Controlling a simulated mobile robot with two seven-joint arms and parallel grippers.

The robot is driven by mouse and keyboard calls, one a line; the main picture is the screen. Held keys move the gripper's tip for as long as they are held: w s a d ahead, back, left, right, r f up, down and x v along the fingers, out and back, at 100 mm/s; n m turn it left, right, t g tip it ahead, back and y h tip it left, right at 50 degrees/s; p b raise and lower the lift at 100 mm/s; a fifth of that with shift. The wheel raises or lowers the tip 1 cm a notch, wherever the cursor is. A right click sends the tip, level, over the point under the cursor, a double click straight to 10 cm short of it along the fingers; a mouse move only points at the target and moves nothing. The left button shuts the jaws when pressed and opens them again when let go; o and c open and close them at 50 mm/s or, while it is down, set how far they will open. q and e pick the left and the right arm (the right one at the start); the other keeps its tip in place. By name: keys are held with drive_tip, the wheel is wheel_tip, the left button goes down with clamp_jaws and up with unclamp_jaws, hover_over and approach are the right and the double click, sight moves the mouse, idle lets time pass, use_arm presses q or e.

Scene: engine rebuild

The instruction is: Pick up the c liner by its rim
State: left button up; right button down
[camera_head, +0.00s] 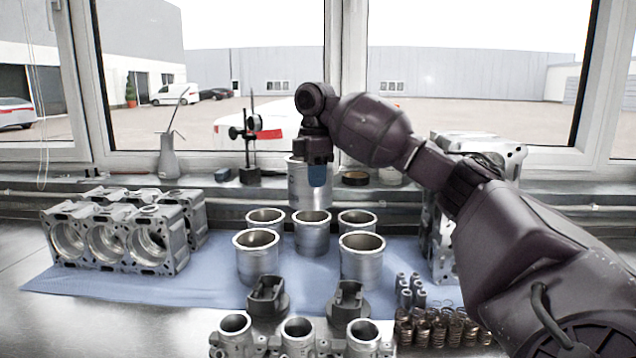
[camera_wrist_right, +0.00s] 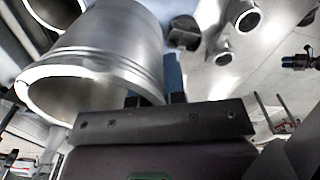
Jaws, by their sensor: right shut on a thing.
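My right gripper (camera_head: 318,172) is shut on the rim of a silver cylinder liner (camera_head: 308,190), taken as the c liner. The liner hangs upright and appears raised, its lower end just above or behind the front-centre liner (camera_head: 312,237) in the head view. In the right wrist view the held liner (camera_wrist_right: 115,50) fills the upper left, with its rim at the fingers. No letter shows on it. Several similar liners stand open end up on the blue mat, among them the front left one (camera_head: 256,262) and the front right one (camera_head: 361,264). My left gripper is not in view.
An engine block (camera_head: 120,240) stands on the left of the blue mat (camera_head: 200,283). Another block (camera_head: 440,235) stands behind my right arm. Pistons (camera_head: 265,298), valve springs (camera_head: 440,330) and a casting with round ports (camera_head: 298,340) lie in front. A dial indicator stand (camera_head: 247,150) is behind.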

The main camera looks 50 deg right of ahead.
drive_tip(key=shift+r+p, duration=0.55)
drive_tip(key=shift+r, duration=0.35)
drive_tip(key=shift+s+r+p, duration=0.1)
drive_tip(key=shift+r+p, duration=0.35)
drive_tip(key=shift+r, duration=0.1)
drive_tip(key=shift+r+p, duration=2.05)
drive_tip(key=shift+p, duration=0.05)
drive_tip(key=shift+r+p, duration=0.5)
drive_tip(key=shift+p, duration=0.1)
drive_tip(key=shift+r+p, duration=0.45)
drive_tip(key=shift+p, duration=0.35)
drive_tip(key=shift+r+p, duration=0.3)
drive_tip(key=shift+p, duration=0.25)
drive_tip(key=shift+r+p, duration=0.3)
drive_tip(key=shift+p, duration=1.25)
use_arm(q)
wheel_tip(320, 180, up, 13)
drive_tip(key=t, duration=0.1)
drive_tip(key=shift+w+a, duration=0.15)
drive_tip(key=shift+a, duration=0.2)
